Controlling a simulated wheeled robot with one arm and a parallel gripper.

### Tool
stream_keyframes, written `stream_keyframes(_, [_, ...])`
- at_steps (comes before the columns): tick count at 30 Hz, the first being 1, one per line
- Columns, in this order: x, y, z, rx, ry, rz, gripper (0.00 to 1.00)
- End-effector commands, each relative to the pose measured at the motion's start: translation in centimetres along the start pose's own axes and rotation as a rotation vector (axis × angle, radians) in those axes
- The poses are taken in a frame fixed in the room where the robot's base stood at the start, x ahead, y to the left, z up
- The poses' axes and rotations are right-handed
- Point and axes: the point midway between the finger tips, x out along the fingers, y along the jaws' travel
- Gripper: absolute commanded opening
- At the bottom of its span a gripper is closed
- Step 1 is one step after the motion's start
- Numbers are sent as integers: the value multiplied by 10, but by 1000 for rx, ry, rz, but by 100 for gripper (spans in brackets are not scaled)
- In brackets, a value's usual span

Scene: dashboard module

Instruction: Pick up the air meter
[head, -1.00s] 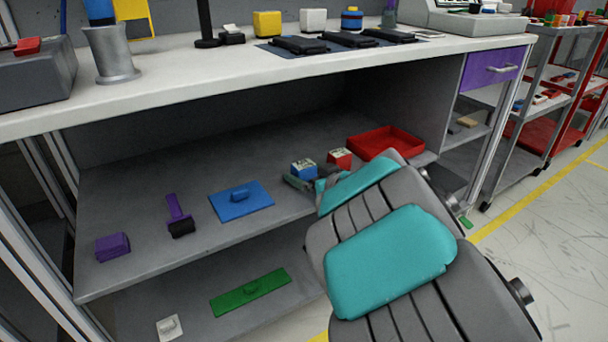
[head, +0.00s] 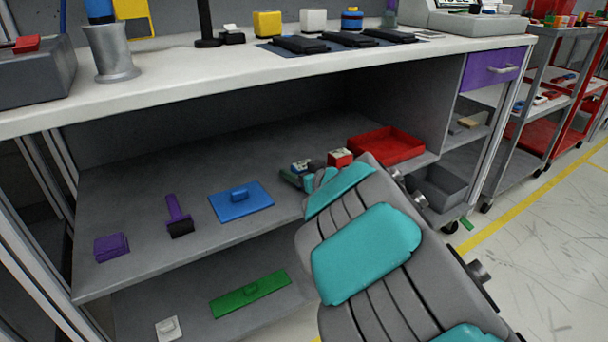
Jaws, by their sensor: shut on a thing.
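A small blue box with a pale display face (head: 301,164) is on the middle shelf, mostly hidden behind my gripper. It looks like the air meter, though its label is too small to read. My gripper (head: 298,178) is at the blue box, shut on it. I cannot tell whether the box touches the shelf. A similar red box with a pale top (head: 340,157) stands just to the right, apart from the gripper.
A red tray (head: 387,146) lies right of the boxes. A blue plate with a handle (head: 241,201), a purple-handled tool (head: 178,217) and a purple block (head: 111,247) lie to the left. The white worktop (head: 170,78) overhangs the shelf.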

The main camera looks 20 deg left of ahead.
Motion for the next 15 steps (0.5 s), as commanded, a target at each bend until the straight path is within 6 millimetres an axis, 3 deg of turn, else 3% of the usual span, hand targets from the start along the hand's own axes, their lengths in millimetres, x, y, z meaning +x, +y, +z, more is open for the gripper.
stream_keyframes(2, [0,0,0,0,0,0,47])
stream_keyframes(13, [0,0,0,0,0,0,6])
stream_keyframes(15, [0,0,0,0,1,0,5])
